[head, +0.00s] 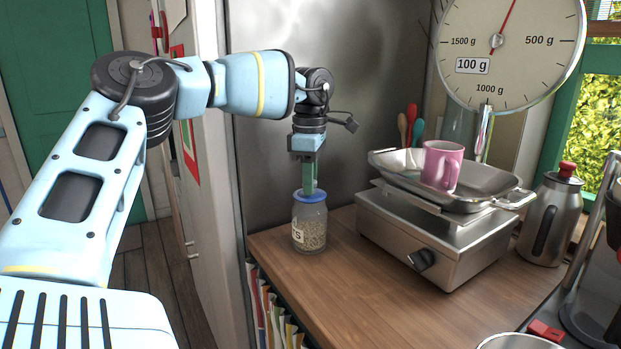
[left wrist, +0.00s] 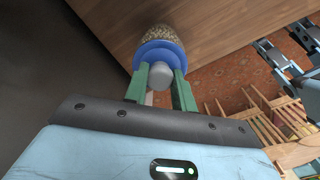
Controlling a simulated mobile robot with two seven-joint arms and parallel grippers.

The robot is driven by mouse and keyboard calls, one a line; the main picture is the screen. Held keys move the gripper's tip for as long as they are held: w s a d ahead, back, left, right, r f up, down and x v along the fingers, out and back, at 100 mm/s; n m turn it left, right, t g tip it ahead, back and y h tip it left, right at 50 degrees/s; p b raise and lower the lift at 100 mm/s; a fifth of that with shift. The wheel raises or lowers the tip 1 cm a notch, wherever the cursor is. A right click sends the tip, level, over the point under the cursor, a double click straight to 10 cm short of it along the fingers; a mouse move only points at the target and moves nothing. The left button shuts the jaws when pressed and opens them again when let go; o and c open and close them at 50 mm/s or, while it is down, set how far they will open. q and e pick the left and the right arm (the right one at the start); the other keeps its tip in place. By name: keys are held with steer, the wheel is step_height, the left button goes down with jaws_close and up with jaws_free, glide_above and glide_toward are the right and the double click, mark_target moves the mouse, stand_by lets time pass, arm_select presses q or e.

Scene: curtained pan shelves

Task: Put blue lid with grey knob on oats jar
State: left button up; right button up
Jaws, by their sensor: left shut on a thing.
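The oats jar (head: 310,232), clear glass with grain inside and a partly visible label, stands upright on the wooden counter near its left edge. The blue lid (head: 309,196) is at the jar's mouth and looks level; I cannot tell whether it is fully seated. My left gripper (head: 309,180) points down from above with green fingers, shut on the lid's knob. In the left wrist view the grey knob (left wrist: 160,75) sits between the two green fingers (left wrist: 161,88), with the blue lid (left wrist: 166,52) and the jar's grain (left wrist: 160,35) beyond. My right gripper is not seen.
A steel scale (head: 435,232) with a pan (head: 490,201) holding a pink mug (head: 441,165) stands right of the jar. A steel flask (head: 549,220) is farther right. The wooden counter (head: 345,290) is bare in front of the jar.

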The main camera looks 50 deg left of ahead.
arm_select(q)
steer(key=shift+f, duration=0.1)
steer(key=o, duration=1.1)
steer(key=shift+c, duration=0.2)
step_height(320, 180, up, 8)
steer(key=shift+f, duration=0.1)
steer(key=shift+f, duration=0.1)
stand_by(0.4)
